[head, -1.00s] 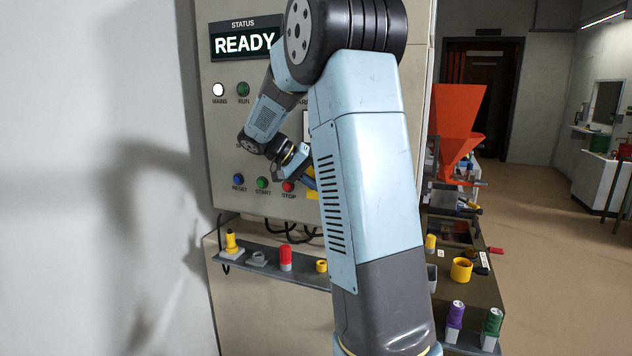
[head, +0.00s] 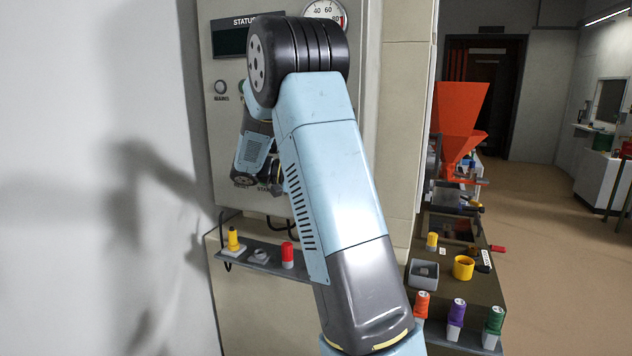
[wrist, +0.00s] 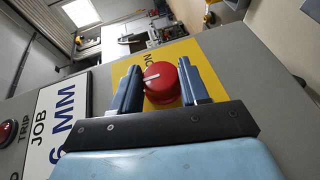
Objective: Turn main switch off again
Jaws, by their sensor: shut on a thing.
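The main switch, a red round knob (wrist: 160,82) with a white pointer line, sits on a yellow plate (wrist: 212,62) in the wrist view. The word ON is partly visible beside the knob, and the pointer line lies sideways, off that word. My gripper (wrist: 158,68) is shut on the knob, one blue finger on each side. In the head view my arm hides the knob and gripper. The status display (head: 230,41) is dark and the MAINS lamp (head: 221,87) is unlit.
A "6 MM" job sign (wrist: 62,125) and a red trip button (wrist: 8,132) are beside the switch. A shelf (head: 270,262) with a red-capped part (head: 287,254) is below the panel. An orange hopper (head: 458,115) stands to the right.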

